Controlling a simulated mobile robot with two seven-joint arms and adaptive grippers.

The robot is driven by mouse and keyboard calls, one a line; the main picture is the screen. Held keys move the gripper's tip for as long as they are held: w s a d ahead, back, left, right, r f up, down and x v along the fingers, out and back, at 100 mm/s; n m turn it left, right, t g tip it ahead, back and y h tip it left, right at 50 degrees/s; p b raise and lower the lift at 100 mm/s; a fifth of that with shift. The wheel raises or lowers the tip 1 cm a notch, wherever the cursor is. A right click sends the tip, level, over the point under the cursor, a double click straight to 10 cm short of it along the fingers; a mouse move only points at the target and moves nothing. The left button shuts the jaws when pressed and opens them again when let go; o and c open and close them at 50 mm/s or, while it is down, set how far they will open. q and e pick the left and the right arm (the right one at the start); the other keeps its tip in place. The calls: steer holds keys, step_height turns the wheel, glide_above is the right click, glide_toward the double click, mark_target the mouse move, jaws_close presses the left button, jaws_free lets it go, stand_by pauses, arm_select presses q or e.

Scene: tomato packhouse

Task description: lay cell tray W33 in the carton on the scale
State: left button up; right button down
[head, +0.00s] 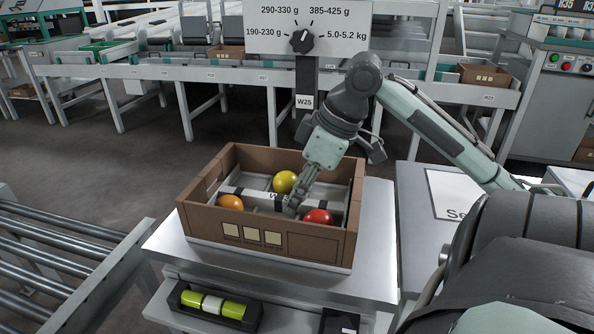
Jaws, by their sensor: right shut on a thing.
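The brown carton (205,218) stands open-topped on the pale scale platform (377,240). Inside the carton walls is a grey cell tray (258,183) with a partly covered label at its middle; I cannot read the label in full. A yellow tomato (285,182), an orange tomato (231,203) and a red tomato (318,217) show in or beside the tray. My right gripper (293,206) reaches down into the carton, shut on the middle of the tray between the tomatoes. Whether the tray rests on the carton floor is hidden. My left gripper is out of view.
A dial sign (307,28) on a post marked W25 stands behind the carton. A yellow-green level vial (212,303) sits at the scale's front. A roller conveyor (62,262) is at the left, and a pale surface with a lettered sheet (455,195) at the right.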

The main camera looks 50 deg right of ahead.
steer(key=shift+f, duration=0.5)
steer(key=c, duration=1.4)
jaws_free()
steer(key=c, duration=0.3)
